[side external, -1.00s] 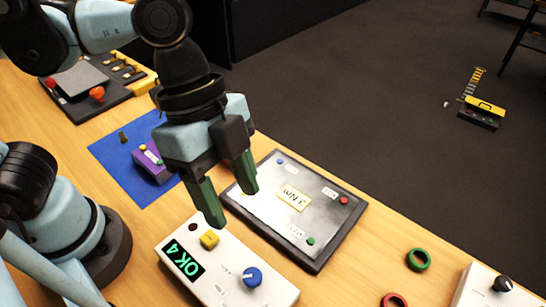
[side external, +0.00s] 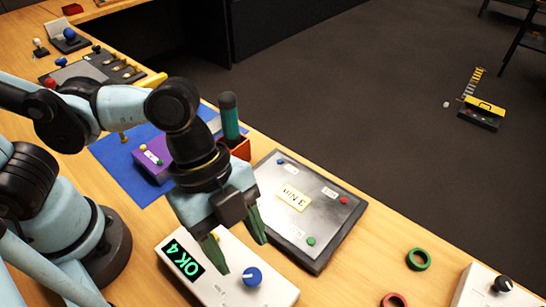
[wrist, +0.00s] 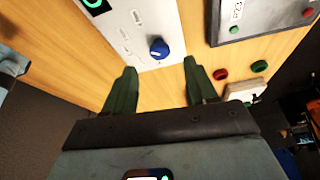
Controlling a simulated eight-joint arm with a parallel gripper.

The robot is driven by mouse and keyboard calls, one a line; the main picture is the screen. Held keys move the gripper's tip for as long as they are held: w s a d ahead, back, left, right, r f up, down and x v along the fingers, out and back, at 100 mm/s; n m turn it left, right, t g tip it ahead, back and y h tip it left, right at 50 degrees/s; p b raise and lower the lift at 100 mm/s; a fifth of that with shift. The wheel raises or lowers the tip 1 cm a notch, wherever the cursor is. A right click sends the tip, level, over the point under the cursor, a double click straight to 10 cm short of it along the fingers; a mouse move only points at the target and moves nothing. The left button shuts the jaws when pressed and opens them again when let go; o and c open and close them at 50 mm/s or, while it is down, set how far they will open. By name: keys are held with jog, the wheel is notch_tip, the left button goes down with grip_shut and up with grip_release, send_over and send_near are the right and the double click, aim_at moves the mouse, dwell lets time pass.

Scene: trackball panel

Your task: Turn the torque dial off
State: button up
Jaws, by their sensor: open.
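A white control box (side external: 222,293) with a green "OK 4" display (side external: 183,262) stands at the front of the bench. It carries a blue dial (side external: 251,277) with a pale pointer mark, which also shows in the wrist view (wrist: 158,48). A black knob (side external: 502,284) sits on another white box at the right edge; I cannot tell from labels which is the torque dial. My gripper (side external: 242,256) is open and empty, pointing down over the white control box, close to the blue dial. In the wrist view the dial lies beyond the gap between the green fingers (wrist: 159,68).
A green-handled tool (side external: 230,115) stands in an orange holder. A green ring (side external: 418,259) and a red ring (side external: 394,300) lie to the right. Bench between plate and rings is clear.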

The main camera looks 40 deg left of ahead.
aim_at(251, 275)
jog(key=shift+x, duration=2.55)
jog(key=c, duration=1.1)
jog(key=shift+o, duration=0.2)
jog(key=shift+n, duration=0.4)
jog(key=n, duration=0.1)
jog(key=n+t, duration=0.2)
jog(key=n, duration=0.1)
jog(key=shift+s, duration=0.25)
jog(key=shift+s+n+t+y, duration=0.1)
jog(key=shift+n+t+y, duration=0.4)
jog(key=shift+n, duration=1.5)
